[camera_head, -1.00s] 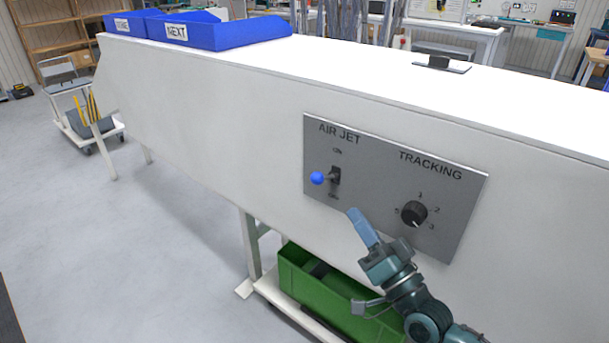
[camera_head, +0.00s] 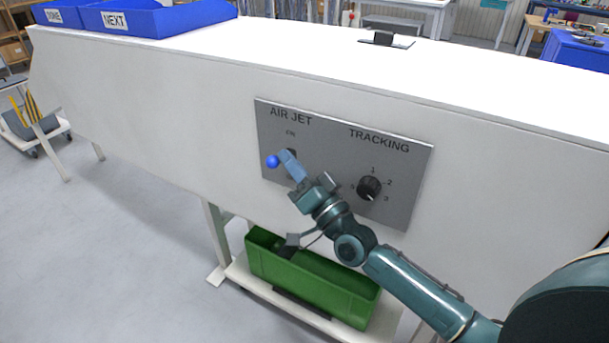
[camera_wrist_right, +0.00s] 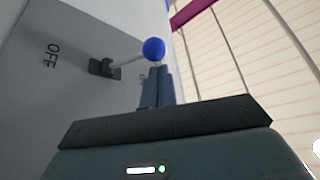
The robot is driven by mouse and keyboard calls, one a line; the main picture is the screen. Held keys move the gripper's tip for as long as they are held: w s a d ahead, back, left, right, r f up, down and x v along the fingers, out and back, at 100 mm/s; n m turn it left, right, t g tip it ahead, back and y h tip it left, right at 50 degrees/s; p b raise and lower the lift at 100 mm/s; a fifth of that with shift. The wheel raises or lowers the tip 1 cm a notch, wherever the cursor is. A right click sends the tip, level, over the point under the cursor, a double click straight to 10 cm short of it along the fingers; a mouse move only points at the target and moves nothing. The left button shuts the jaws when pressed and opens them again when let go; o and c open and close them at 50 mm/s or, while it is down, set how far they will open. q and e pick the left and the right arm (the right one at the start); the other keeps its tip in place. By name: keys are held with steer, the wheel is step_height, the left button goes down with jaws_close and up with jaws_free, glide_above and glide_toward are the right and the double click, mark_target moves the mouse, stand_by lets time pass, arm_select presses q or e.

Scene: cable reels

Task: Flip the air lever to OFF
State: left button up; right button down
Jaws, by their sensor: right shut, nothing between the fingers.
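The air lever has a blue ball knob (camera_head: 272,161) and sticks out from the AIR JET side of the grey panel (camera_head: 330,150). In the right wrist view, the knob (camera_wrist_right: 153,49) sits on a pale rod (camera_wrist_right: 126,62) that points away from the printed OFF (camera_wrist_right: 52,55). My right gripper (camera_head: 288,160) is shut and empty, its fingertips close beside the knob. In the right wrist view, the fingertips (camera_wrist_right: 158,70) are just below the knob; whether they touch it I cannot tell. My left gripper is not in view.
The TRACKING dial (camera_head: 369,187) is on the same panel, right of my right gripper. Blue bins (camera_head: 150,18) sit on top of the white machine (camera_head: 150,110). Open floor lies to the left.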

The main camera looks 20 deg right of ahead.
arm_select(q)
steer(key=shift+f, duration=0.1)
arm_select(e)
steer(key=shift+w+a+r, duration=0.2)
steer(key=shift+w, duration=0.35)
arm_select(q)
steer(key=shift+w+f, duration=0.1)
arm_select(e)
steer(key=shift+f, duration=0.1)
arm_select(q)
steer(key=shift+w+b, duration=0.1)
steer(key=shift+b, duration=0.5)
arm_select(e)
steer(key=shift+s+a+f+n, duration=0.1)
steer(key=shift+n, duration=0.4)
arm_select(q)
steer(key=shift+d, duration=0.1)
arm_select(e)
steer(key=shift+y, duration=0.4)
steer(key=shift+n, duration=0.3)
